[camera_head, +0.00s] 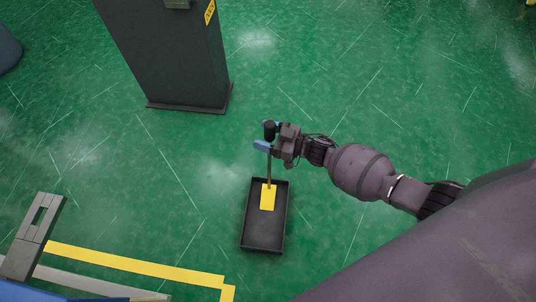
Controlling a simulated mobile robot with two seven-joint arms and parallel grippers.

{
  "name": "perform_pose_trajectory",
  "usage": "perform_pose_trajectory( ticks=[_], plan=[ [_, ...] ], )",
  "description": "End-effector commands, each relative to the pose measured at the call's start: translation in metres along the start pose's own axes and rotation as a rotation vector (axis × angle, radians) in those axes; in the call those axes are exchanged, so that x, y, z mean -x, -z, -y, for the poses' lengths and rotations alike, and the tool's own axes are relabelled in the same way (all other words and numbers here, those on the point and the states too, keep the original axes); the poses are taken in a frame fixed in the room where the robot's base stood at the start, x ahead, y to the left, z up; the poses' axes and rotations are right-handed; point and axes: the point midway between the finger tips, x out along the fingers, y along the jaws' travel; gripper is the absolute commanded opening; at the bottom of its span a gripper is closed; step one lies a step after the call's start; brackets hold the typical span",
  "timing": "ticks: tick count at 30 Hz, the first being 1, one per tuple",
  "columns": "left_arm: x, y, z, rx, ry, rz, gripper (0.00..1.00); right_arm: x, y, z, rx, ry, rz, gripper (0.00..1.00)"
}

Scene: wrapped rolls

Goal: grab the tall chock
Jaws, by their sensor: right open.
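The tall chock is a yellow block (267,198) with a thin upright handle that has a dark knob (269,129) at its top. The block sits in a black tray (246,228) on the floor. My right gripper (268,135) is open at the top of the handle. Its blue fingertips are on either side of the knob, one beyond it and one nearer. I cannot tell whether they touch it. Part of the upper handle is hidden behind the nearer finger. My left gripper is not in view.
A dark grey cabinet (170,55) stands at the upper left. A grey slotted block (33,235) is at the lower left, near yellow floor tape (135,264). A blue-grey rounded object (8,50) shows at the left edge. The green floor (430,110) around the tray is mostly clear.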

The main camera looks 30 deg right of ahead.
Motion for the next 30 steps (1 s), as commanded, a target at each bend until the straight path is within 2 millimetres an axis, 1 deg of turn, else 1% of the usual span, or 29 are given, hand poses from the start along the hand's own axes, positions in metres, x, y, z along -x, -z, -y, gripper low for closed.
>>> perform_pose_trajectory(
  ticks=[2, 7, 8, 18, 20, 30],
  plan=[
    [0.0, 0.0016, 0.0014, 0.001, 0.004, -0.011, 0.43, -0.0033, -0.0017, 0.0003, -0.002, 0.0, 0.002, 0.63],
    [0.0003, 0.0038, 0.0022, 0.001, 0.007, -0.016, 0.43, -0.0038, -0.0001, -0.0002, 0.0, -0.001, 0.001, 0.63],
    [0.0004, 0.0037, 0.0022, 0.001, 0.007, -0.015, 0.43, -0.0038, -0.0001, -0.0002, 0.0, -0.001, 0.001, 0.6],
    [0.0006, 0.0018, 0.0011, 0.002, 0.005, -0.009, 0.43, -0.0035, -0.0003, -0.0002, 0.0, -0.001, 0.001, 0.08],
    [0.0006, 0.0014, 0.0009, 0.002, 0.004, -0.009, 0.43, -0.0034, -0.0003, -0.0001, 0.0, -0.001, 0.001, 0.0],
    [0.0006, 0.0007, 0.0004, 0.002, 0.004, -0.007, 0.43, -0.0046, 0.002, -0.0007, 0.001, 0.0, -0.004, 0.0]
  ],
)
